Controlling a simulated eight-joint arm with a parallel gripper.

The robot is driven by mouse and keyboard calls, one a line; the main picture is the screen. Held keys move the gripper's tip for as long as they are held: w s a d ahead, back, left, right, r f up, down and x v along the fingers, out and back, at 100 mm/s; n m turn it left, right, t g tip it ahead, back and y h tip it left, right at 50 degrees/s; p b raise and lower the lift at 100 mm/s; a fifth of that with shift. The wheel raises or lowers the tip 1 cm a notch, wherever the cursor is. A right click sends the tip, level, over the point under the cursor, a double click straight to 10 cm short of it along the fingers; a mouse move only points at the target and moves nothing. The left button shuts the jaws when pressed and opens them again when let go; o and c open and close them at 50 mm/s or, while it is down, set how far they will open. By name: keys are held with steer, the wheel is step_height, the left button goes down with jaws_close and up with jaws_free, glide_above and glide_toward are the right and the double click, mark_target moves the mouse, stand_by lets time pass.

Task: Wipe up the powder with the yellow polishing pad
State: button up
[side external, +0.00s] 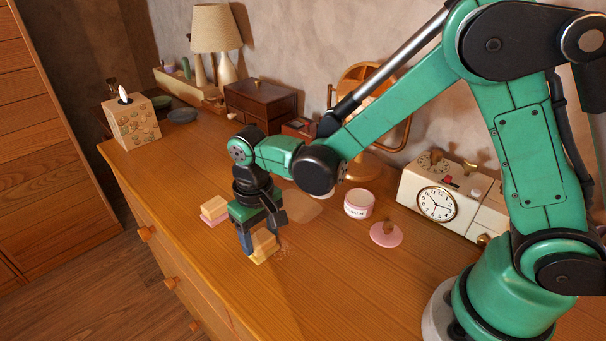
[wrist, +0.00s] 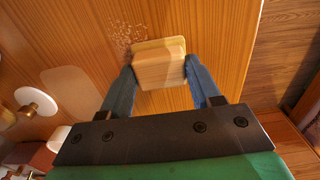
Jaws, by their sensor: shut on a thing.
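The yellow polishing pad (side external: 262,257) has a wooden block on its back and is held between the fingers of my gripper (side external: 261,240), low at the dresser top. In the wrist view the yellow pad (wrist: 158,45) shows as a rim beyond the pale wooden block, with my gripper (wrist: 162,68) shut on its sides. The powder (wrist: 124,36) is a patch of pale specks just beyond and left of the pad. It shows faintly beside the pad in the side view (side external: 283,253). I cannot tell whether the pad touches the wood.
A pink pad with a wooden block (side external: 214,209) lies behind my gripper. A pink-and-white jar (side external: 359,204), a pink disc with a knob (side external: 386,235) and a clock (side external: 437,204) stand to the right. A tissue box (side external: 131,121) is farther back. The dresser's front edge is close by.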

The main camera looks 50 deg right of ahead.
steer(key=shift+d, duration=2)
steer(key=shift+a+r, duration=0.1)
steer(key=shift+a, duration=1.95)
steer(key=shift+d+r, duration=0.1)
steer(key=shift+r, duration=3.8)
